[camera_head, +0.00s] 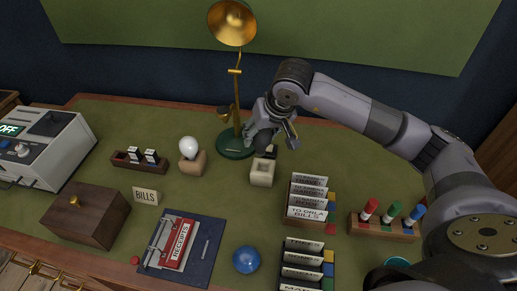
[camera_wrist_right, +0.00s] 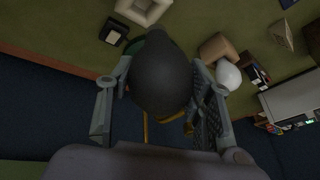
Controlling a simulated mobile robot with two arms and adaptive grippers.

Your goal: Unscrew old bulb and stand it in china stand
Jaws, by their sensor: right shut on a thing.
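My right gripper (camera_head: 270,134) is shut on the dark grey old bulb (camera_head: 264,144), holding it beside the brass desk lamp (camera_head: 236,92). A white bulb (camera_head: 189,146) stands upright in a wooden holder (camera_head: 193,164) to the left. My left gripper is not in view.
The lamp's green base (camera_head: 236,150) is close to the left of my gripper. A small black block (camera_head: 270,152) is just behind the china stand. Card files (camera_head: 308,200) and a marker rack (camera_head: 383,228) stand to the right.

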